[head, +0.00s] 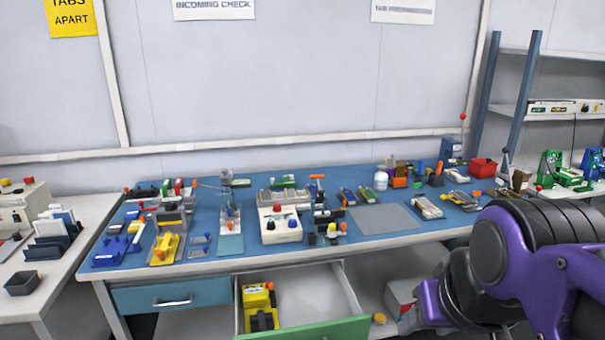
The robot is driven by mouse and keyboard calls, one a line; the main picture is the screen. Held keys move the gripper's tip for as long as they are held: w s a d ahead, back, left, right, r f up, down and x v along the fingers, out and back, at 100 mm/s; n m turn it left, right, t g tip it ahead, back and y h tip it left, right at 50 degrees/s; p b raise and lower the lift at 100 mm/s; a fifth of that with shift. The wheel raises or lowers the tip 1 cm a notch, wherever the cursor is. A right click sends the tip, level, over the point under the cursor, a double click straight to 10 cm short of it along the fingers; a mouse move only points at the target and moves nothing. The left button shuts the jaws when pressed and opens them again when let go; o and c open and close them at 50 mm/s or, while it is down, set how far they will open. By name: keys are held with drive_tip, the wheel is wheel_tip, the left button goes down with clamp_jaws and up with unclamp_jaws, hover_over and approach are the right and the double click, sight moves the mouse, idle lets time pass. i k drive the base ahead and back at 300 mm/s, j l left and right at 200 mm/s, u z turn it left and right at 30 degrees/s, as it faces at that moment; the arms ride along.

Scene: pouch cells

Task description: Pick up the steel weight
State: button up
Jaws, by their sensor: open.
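I cannot pick out the steel weight with certainty; the small things on the blue bench top (335,252) are too small to tell apart. My arm comes in from the lower right, purple and black. My gripper (408,318) is at its left end, low in front of the bench and right of the open drawer. It is open and only partly visible, and I see nothing held in it.
The open drawer (345,326) with a green front holds a yellow device (260,306). A grey mat (383,218) lies bare on the bench. Many small tools and fixtures crowd the bench. A side table (60,275) stands left, a shelf rack (530,52) right.

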sight(225, 179)
drive_tip(key=j+z, duration=0.15)
drive_tip(key=z, duration=1.05)
drive_tip(key=k+j, duration=0.1)
drive_tip(key=j, duration=0.3)
drive_tip(key=k+j, duration=0.1)
drive_tip(key=j, duration=0.3)
drive_tip(key=k+j, duration=0.1)
drive_tip(key=j, duration=0.3)
drive_tip(key=k+j, duration=0.15)
drive_tip(key=j, duration=0.25)
drive_tip(key=k+j, duration=0.1)
drive_tip(key=j, duration=0.35)
drive_tip(key=k+j, duration=0.1)
drive_tip(key=j, duration=0.3)
drive_tip(key=z, duration=0.05)
